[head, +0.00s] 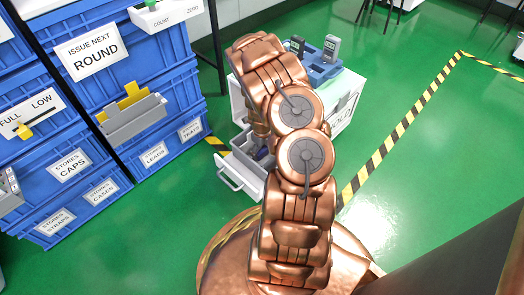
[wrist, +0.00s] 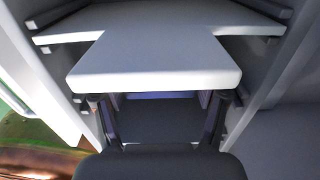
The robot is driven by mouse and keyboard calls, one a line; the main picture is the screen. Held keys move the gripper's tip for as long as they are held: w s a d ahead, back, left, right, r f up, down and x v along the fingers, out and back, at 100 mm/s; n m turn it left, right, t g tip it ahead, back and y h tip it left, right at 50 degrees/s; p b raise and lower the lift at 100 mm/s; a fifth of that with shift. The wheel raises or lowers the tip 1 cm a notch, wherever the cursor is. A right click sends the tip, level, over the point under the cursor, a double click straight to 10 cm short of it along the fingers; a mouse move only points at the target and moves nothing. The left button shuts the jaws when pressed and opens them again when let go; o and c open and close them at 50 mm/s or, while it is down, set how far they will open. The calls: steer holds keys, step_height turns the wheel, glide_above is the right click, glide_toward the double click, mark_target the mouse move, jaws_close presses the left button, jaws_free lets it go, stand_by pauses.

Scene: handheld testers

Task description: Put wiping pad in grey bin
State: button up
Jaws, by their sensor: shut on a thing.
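My gripper shows in the wrist view (wrist: 160,98), its two dark fingers set apart. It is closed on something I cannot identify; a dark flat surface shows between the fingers. A pale slab (wrist: 155,60) with rounded edges covers the area just beyond the fingertips. I cannot pick out the wiping pad with certainty. In the head view my arm hides the gripper, by an open grey drawer (head: 238,177) of a white cabinet. A small grey bin (head: 137,122) with yellow parts hangs on the front of the blue crates at left.
Stacked blue crates (head: 165,85) with white labels stand at left. A blue tray (head: 318,70) with handheld testers sits on the white cabinet (head: 347,102). Pale walls flank the gripper closely in the wrist view. Green floor (head: 420,165) with yellow-black tape is open at right.

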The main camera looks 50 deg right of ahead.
mark_target(262, 149)
steer(key=o, duration=0.8)
steer(key=shift+f, duration=0.1)
steer(key=shift+o, duration=0.2)
step_height(262, 149, up, 12)
steer(key=p, duration=0.4)
steer(key=s+a+r+n+g, duration=0.1)
steer(key=s+a+r+n, duration=0.1)
steer(key=a+r+n, duration=0.75)
steer(key=s+a+r+n, duration=0.2)
steer(key=a+r+n, duration=0.6)
steer(key=a+r, duration=0.2)
steer(key=s+a+r+n+g, duration=0.1)
steer(key=s+a+r+n, duration=0.3)
steer(key=s+n, duration=0.5)
steer(key=s+a+r+n+g, duration=0.1)
steer(key=s+a+r+n, duration=0.4)
steer(key=s+a+n, duration=0.4)
steer(key=shift+s+r+n, duration=0.3)
steer(key=shift+s+n, duration=0.15)
steer(key=shift+s, duration=0.05)
steer(key=shift+a+r+p, duration=0.1)
steer(key=shift+p, duration=0.2)
